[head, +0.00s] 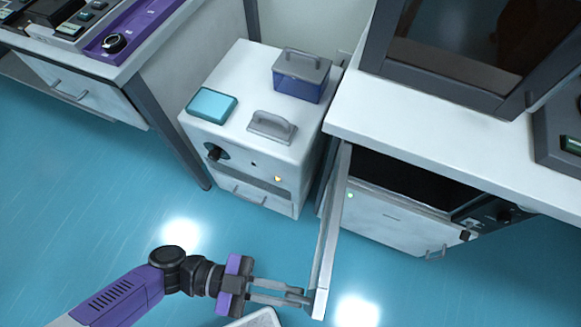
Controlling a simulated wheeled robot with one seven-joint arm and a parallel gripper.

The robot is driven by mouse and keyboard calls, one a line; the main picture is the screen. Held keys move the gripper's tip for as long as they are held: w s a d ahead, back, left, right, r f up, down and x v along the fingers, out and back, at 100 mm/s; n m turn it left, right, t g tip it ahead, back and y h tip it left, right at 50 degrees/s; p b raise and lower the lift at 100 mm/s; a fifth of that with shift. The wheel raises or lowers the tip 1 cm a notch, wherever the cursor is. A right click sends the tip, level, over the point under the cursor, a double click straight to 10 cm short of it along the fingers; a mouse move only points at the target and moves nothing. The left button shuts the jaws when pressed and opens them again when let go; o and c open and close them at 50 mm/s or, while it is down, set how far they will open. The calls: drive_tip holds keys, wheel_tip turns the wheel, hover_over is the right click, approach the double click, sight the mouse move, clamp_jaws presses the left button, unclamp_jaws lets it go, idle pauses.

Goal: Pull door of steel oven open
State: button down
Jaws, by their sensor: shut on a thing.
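The steel oven (385,220) stands under the white bench at the right. Its door (330,235) stands swung out wide toward me and shows nearly edge-on, leaving part of the dark oven cavity (405,182) visible. My gripper (297,294) reaches in from the lower left. Its fingers are shut on the door at the free near end, on the outer side. The exact grip on the handle is too small to make out.
A white cabinet (238,160) left of the door carries a blue box (302,78), a teal case (212,105) and a grey handle. A white bench top (440,140) overhangs the oven. Blue floor (130,190) is clear at the left.

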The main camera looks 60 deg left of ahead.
drive_tip(key=shift+a+f, duration=0.1)
drive_tip(key=c, duration=1.5)
unclamp_jaws()
drive_tip(key=b+v, duration=0.1)
drive_tip(key=v, duration=0.6)
drive_tip(key=shift+s+a, duration=0.2)
drive_tip(key=shift+s, duration=0.1)
drive_tip(key=shift+d, duration=0.1)
